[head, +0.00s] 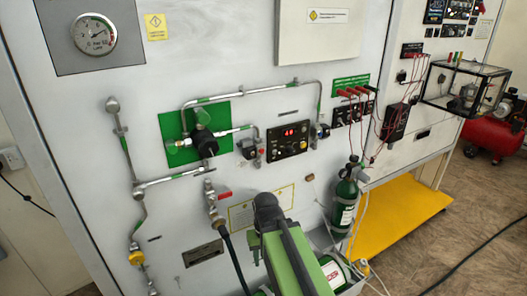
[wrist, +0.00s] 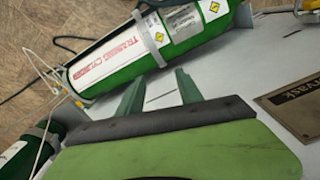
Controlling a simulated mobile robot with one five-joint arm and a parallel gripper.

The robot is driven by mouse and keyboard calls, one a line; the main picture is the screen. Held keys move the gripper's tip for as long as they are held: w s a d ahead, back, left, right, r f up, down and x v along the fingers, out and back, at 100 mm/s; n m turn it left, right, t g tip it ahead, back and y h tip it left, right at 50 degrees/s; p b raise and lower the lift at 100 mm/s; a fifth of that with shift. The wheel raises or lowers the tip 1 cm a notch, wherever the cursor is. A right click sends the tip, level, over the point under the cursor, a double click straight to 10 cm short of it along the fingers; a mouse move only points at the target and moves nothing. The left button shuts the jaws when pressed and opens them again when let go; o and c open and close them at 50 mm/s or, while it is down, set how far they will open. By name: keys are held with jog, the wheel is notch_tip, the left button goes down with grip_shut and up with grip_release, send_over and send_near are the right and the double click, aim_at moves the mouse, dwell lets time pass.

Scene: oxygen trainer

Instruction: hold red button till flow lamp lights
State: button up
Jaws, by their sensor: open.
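A dark control box (head: 288,137) with a red lit display and small knobs is mounted on the grey panel, in the middle of the head view. A small red spot (head: 262,151), possibly the red button, shows at its left side; it is too small to be sure. I cannot make out which part is the flow lamp or whether it is lit. In the wrist view my gripper (wrist: 160,88) is open, its two green fingers apart with nothing between them.
A labelled green cylinder (wrist: 120,58) lies beyond my fingers in the wrist view. A small green bottle (head: 345,200) stands right of my arm. Pipes and a red-handled valve (head: 224,196) are to the left. Red leads (head: 378,120) hang at right.

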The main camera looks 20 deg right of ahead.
jog(key=shift+c, duration=0.3)
grip_shut()
jog(key=shift+d, duration=0.1)
dwell(1.3)
